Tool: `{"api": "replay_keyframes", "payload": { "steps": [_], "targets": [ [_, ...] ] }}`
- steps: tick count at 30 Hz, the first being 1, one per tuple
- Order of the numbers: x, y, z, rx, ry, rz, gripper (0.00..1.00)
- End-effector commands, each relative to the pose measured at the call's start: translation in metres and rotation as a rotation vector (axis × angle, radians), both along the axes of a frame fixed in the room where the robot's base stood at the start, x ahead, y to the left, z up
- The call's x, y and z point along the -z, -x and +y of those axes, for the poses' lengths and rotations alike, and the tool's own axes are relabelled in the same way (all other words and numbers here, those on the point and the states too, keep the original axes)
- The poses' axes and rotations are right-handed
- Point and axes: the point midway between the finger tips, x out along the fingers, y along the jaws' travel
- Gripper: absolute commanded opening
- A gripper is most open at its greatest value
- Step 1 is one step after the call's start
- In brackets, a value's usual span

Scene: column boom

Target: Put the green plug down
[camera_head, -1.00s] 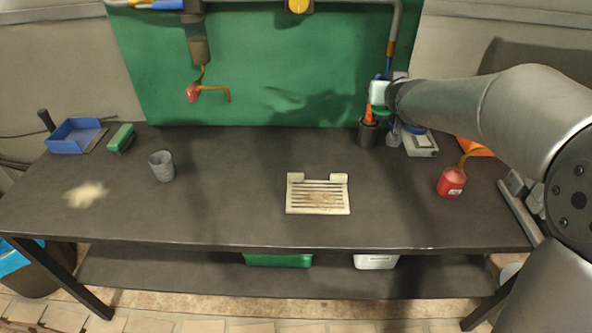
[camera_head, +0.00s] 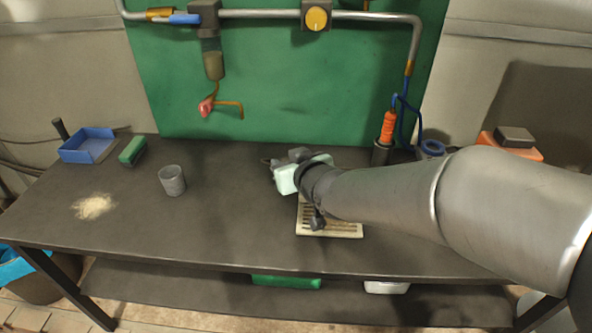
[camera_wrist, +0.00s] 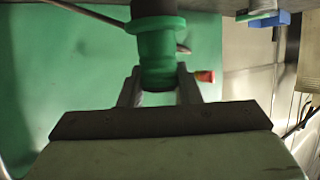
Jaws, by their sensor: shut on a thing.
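The green plug (camera_wrist: 157,48) is ribbed and round. In the wrist view it sits between the two grey fingers of my gripper (camera_wrist: 158,88), which is shut on it. A dark cylinder (camera_wrist: 155,8) adjoins the plug's far end; I cannot tell whether it belongs to the plug. In the head view my gripper (camera_head: 280,172) is over the middle of the table, behind the cream slatted tray (camera_head: 345,230). The plug cannot be made out there, and my arm covers part of the tray.
The dark table (camera_head: 225,225) has free room left of the tray. A grey cup (camera_head: 172,181), a green block (camera_head: 132,151), a blue bin (camera_head: 88,146) and a sand-coloured patch (camera_head: 93,206) are at left. A pipe with a red end (camera_head: 206,107) hangs behind.

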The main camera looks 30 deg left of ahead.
Motion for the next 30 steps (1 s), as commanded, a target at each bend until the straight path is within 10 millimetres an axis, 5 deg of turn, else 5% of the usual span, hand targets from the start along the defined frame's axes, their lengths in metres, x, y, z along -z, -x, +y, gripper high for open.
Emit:
{"api": "replay_keyframes", "payload": {
  "steps": [4, 12, 30],
  "targets": [
    [0.016, -0.025, 0.030, -0.001, 0.001, 0.004, 0.04],
    [0.061, -0.049, 0.055, 0.000, 0.001, 0.001, 0.04],
    [0.105, -0.057, 0.063, 0.002, -0.001, -0.002, 0.04]
  ]
}}
